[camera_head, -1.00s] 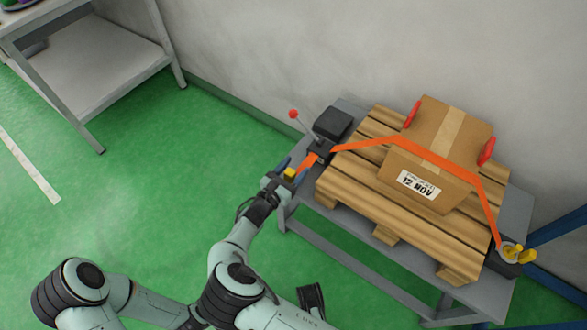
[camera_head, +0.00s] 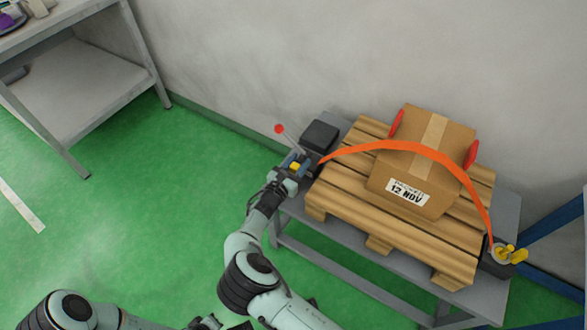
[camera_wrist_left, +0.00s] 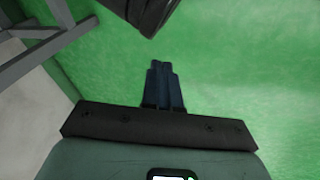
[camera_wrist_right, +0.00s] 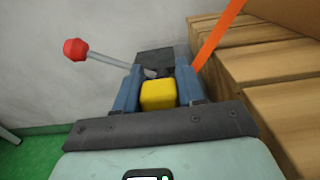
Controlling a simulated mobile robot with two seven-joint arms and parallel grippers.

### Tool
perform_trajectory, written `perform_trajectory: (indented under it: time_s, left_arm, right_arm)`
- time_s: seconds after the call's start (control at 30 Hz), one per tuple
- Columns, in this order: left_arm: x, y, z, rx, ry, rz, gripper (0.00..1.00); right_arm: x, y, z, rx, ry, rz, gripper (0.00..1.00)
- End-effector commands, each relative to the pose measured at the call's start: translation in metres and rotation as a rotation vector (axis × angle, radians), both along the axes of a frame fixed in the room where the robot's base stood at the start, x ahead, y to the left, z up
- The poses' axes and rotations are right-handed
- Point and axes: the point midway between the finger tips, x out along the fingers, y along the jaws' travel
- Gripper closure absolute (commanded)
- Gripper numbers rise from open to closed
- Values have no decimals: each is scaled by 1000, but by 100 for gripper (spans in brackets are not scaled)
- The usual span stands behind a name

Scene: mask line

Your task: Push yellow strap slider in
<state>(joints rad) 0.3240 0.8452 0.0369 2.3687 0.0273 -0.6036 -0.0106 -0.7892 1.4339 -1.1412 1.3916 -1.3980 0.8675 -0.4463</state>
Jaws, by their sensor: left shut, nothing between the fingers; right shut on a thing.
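The yellow strap slider (camera_head: 294,167) sits between the fingers of my right gripper (camera_head: 293,162), at the near end of the dark tensioner unit on the bench's left side. In the right wrist view the yellow block (camera_wrist_right: 158,95) lies between the two blue fingers, against or close to the dark unit (camera_wrist_right: 155,63). The orange strap (camera_head: 400,147) runs from the unit in a bowed arc over the cardboard box (camera_head: 423,165) to the right-hand fitting. My left gripper (camera_wrist_left: 163,85) is shut and empty above green floor.
A red-knobbed lever (camera_head: 279,129) rises beside a dark block (camera_head: 321,136). The box stands on a wooden pallet (camera_head: 335,201) with red edge guards. A yellow-handled fitting (camera_head: 511,254) is at the bench's right. A grey shelf table (camera_head: 90,100) stands left; floor between is clear.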

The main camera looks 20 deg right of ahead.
Motion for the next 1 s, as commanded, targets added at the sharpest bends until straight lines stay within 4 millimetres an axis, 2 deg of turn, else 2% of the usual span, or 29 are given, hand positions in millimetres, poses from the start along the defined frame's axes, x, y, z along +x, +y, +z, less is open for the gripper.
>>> perform_trajectory:
  time_s: [0.17,0.2,0.23,0.53,0.67,1.0]
  left_arm:
    - [0,0,0,0,0,0,100]
    - [0,0,0,0,0,0,100]
    - [0,0,0,0,0,0,100]
    - [0,0,0,0,1,0,100]
    - [-4,-2,3,-5,9,-4,100]
    - [-28,-15,21,-36,71,-30,100]
  right_arm:
    - [1,-3,2,-2,-1,0,100]
    - [1,-3,2,-2,-1,-1,52]
    - [1,-4,2,-2,-2,-1,42]
    - [0,-1,2,-2,-1,0,40]
    - [-6,7,2,0,0,2,40]
    - [-50,64,4,-2,0,3,40]
